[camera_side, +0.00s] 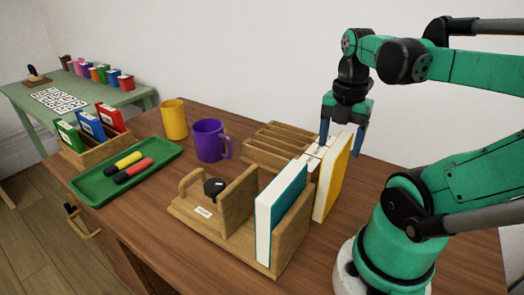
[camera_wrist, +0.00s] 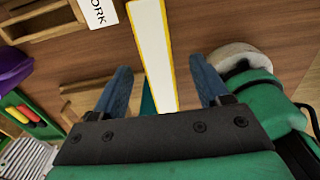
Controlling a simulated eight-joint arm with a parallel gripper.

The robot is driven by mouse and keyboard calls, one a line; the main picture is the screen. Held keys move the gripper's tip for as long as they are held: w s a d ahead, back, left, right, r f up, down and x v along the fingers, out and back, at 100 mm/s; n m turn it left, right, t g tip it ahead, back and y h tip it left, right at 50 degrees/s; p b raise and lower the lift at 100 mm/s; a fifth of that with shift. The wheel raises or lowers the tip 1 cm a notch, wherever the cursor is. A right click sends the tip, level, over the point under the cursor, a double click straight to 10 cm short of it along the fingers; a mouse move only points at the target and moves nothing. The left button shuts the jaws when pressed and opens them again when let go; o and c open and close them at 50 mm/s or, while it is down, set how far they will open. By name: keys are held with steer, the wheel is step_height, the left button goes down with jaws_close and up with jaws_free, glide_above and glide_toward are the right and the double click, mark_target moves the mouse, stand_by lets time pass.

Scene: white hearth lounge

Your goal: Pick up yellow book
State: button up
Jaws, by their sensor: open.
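The yellow book (camera_side: 334,178) stands upright on the table, at the right of the wooden book holder, with its white page edges showing. In the wrist view the yellow book (camera_wrist: 152,50) is seen from above as a white strip with thin yellow edges. My gripper (camera_side: 343,140) is at the top of the book. In the wrist view its blue fingers (camera_wrist: 162,90) are apart, one on each side of the book, with a gap on both sides. A teal book (camera_side: 284,212) stands in the wooden holder (camera_side: 232,208), to the left of the yellow book.
A wooden slotted rack (camera_side: 275,145) with white labels stands behind. A purple mug (camera_side: 210,141), a yellow cup (camera_side: 174,119) and a green tray (camera_side: 95,183) with markers are to the left. A green side table (camera_side: 130,97) holds several small coloured items.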

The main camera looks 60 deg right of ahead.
steer(key=shift+f, duration=2.4)
jaws_close()
